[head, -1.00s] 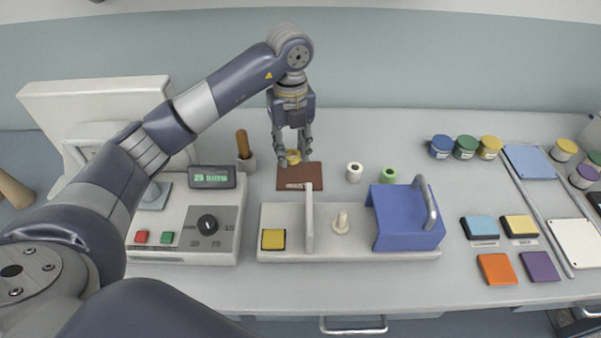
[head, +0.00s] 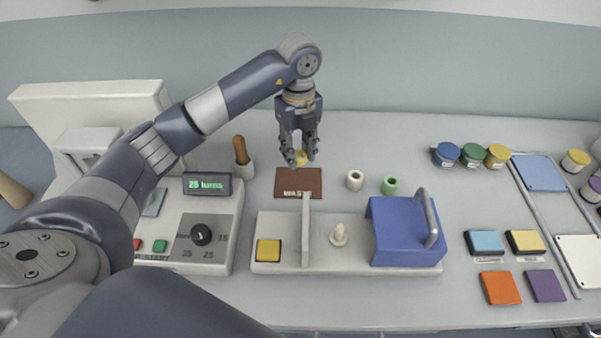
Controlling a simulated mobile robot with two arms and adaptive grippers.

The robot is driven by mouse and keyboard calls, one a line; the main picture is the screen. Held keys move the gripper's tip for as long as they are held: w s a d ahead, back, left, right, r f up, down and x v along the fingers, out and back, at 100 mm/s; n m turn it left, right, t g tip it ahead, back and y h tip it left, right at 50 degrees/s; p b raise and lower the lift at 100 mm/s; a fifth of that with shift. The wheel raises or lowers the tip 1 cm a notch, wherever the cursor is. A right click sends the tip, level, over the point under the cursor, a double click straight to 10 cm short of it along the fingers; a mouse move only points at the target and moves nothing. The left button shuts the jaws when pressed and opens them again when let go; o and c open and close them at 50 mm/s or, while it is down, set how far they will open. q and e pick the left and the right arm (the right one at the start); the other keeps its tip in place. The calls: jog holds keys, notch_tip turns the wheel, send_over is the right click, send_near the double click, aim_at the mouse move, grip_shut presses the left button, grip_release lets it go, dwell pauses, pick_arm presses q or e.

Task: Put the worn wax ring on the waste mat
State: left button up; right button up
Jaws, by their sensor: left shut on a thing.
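The worn wax ring (head: 301,157) is a small yellow piece between the fingertips of my left gripper (head: 301,160). The gripper is shut on it and points down. The waste mat (head: 286,184) is a brown rectangle with "WASTE" lettering, flat on the table. The gripper and ring show over the mat's back edge, towards its right. The fingers hide part of the ring, and I cannot tell exactly how high it is above the mat. My right gripper is not in view.
A white spool (head: 355,180) and a green spool (head: 389,186) stand right of the mat. A wooden-handled tool in a holder (head: 241,150) stands to its left. In front is a white fixture (head: 281,258) with an upright plate and blue cover (head: 395,230).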

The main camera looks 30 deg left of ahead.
aim_at(298, 182)
pick_arm(q)
jog(key=f, duration=0.3)
jog(key=shift+s+p, duration=0.25)
jog(key=shift+p, duration=0.05)
jog(key=shift+f, duration=0.65)
notch_tip(298, 182, down, 4)
jog(key=shift+w+r+p, duration=0.1)
jog(key=shift+r+p, duration=0.15)
jog(key=shift+p, duration=0.3)
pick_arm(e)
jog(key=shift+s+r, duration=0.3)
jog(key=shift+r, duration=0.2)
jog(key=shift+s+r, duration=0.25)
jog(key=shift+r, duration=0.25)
pick_arm(q)
jog(key=shift+f, duration=0.1)
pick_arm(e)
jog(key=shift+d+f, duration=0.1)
pick_arm(q)
jog(key=o, duration=0.7)
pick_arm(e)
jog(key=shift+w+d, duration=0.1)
